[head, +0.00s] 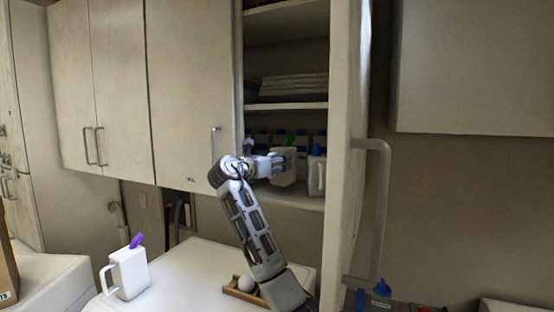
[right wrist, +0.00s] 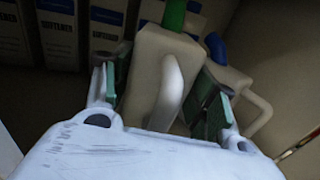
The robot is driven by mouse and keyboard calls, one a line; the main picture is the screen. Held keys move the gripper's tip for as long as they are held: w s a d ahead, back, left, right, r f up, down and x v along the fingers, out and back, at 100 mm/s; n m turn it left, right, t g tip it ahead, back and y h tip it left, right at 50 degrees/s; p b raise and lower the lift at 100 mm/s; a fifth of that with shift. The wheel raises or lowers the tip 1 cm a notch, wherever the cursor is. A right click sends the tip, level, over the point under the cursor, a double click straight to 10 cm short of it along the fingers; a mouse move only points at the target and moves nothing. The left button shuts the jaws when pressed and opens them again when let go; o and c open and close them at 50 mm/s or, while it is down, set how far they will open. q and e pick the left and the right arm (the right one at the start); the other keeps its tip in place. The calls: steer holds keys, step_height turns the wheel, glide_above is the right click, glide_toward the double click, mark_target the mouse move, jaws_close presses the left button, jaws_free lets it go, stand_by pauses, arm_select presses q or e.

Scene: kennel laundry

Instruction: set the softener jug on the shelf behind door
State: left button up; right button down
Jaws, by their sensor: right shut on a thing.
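A white jug with a green cap (head: 286,174) is inside the open cabinet, at its lowest shelf (head: 300,200). My right gripper (head: 274,162) is shut on this jug. In the right wrist view the two fingers stand on either side of the jug (right wrist: 150,62), with its handle facing me. It looks upright in the head view. I cannot tell whether its base touches the shelf. The cabinet door (head: 346,150) stands open to the right of my arm. My left gripper is not in view.
A white jug with a blue cap (head: 317,172) stands just right of the held one. Softener boxes (right wrist: 55,38) line the back. Folded linen (head: 292,87) lies on the shelf above.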

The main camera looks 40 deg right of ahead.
steer(key=shift+f, duration=0.8)
steer(key=shift+p, duration=0.85)
stand_by(2.1)
steer(key=shift+f, duration=0.6)
stand_by(3.1)
steer(key=shift+c, duration=1.9)
jaws_free()
